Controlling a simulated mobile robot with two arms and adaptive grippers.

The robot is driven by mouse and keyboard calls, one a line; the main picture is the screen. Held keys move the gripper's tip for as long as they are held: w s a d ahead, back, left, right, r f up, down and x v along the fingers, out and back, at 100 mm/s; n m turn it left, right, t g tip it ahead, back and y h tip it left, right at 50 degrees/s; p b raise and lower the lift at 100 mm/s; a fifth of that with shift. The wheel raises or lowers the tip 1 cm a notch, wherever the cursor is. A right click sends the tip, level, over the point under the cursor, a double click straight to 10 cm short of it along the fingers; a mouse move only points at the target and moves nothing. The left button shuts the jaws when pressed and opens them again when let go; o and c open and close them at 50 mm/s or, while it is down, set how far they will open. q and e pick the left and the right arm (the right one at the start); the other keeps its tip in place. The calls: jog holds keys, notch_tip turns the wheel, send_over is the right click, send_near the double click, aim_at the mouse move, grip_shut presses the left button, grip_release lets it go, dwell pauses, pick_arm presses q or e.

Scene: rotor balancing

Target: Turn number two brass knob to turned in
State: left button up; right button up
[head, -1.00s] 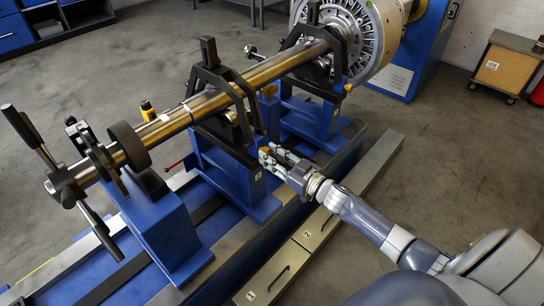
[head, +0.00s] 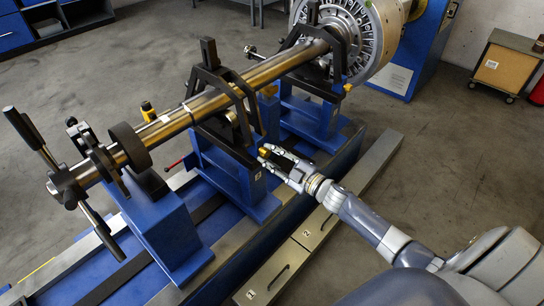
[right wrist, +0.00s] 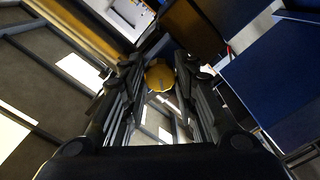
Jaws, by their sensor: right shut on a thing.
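The brass knob (right wrist: 160,75) shows in the right wrist view as a round golden disc between the fingertips of my right gripper (right wrist: 158,86). In the head view, my right gripper (head: 275,158) is at the right side of the middle blue pedestal (head: 262,205), which carries a small number plate. A bit of the brass knob (head: 264,152) shows at its fingertips. The gripper is shut on the knob, with the fingers on either side of it. The knob's stem and how far it is turned are hidden. My left gripper is not in view.
A long steel shaft (head: 210,100) rests on the stands above and left of my gripper, with a black clamp frame (head: 243,98) close by. A slotted rotor (head: 358,35) is at the back. Numbered drawers (head: 318,228) lie below my forearm.

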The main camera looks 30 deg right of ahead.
jog(key=shift+n, duration=0.5)
jog(key=n, duration=0.2)
jog(key=shift+n, duration=0.3)
jog(key=shift+n+b, duration=0.5)
jog(key=shift+n, duration=0.9)
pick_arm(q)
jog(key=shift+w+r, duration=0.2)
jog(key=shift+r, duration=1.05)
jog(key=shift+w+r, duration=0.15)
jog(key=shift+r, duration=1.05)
pick_arm(e)
jog(key=shift+n, duration=0.4)
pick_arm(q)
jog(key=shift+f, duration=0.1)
pick_arm(e)
jog(key=o, duration=1.1)
jog(key=shift+s, duration=0.1)
